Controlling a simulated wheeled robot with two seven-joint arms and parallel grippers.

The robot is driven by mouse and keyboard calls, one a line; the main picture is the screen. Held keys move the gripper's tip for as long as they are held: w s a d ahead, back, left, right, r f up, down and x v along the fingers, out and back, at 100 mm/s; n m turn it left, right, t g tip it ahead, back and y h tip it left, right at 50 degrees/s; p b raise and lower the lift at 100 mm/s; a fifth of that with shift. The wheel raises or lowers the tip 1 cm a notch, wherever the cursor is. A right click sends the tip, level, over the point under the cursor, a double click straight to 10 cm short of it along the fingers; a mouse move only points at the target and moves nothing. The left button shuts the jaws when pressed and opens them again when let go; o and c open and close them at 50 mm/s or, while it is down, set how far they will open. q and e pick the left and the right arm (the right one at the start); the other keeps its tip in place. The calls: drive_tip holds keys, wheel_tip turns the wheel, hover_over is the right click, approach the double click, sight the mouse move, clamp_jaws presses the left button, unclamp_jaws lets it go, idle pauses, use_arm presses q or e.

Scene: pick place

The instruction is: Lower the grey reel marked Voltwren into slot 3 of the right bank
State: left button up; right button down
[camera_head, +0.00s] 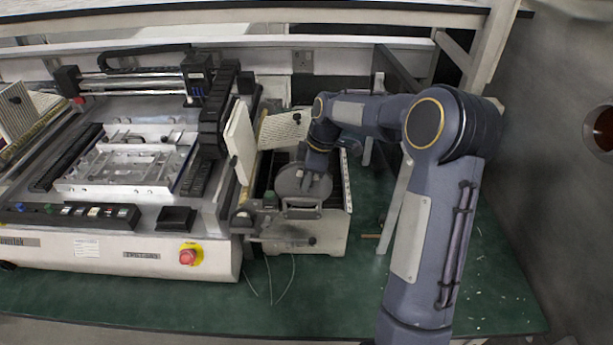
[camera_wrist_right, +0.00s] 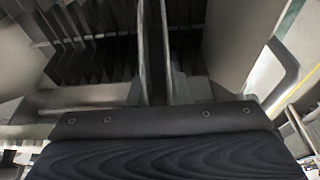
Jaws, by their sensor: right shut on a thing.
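The grey reel (camera_head: 291,183) is a round disc held at the right bank (camera_head: 325,228), beside the machine's right side. My right gripper (camera_head: 312,178) is shut on the upper part of the reel. In the right wrist view the reel (camera_wrist_right: 152,45) shows edge-on as a thin upright plate between the fingers (camera_wrist_right: 156,90). Dark slot dividers (camera_wrist_right: 85,40) of the bank lie to its left there. The reel's lower edge and the slot under it are hidden, so I cannot tell how deep it sits. No Voltwren marking or slot number is readable. My left gripper is not in view.
The large white machine (camera_head: 95,250) with a red stop button (camera_head: 188,257) stands left of the bank. Pale tilted panels (camera_head: 240,145) rise close behind and left of the reel. A frame post stands right of the bank. Green bench top (camera_head: 300,310) is clear in front, apart from thin wires.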

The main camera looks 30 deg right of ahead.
sight(306, 193)
drive_tip(key=shift+f+b, duration=0.9)
drive_tip(key=shift+f, duration=0.5)
drive_tip(key=shift+f, duration=0.1)
drive_tip(key=shift+f+b, duration=1.15)
drive_tip(key=shift+f, duration=0.2)
drive_tip(key=shift+f, duration=0.15)
drive_tip(key=shift+f+b, duration=0.65)
drive_tip(key=shift+f, duration=0.1)
drive_tip(key=c, duration=0.9)
unclamp_jaws()
drive_tip(key=shift+c, duration=0.2)
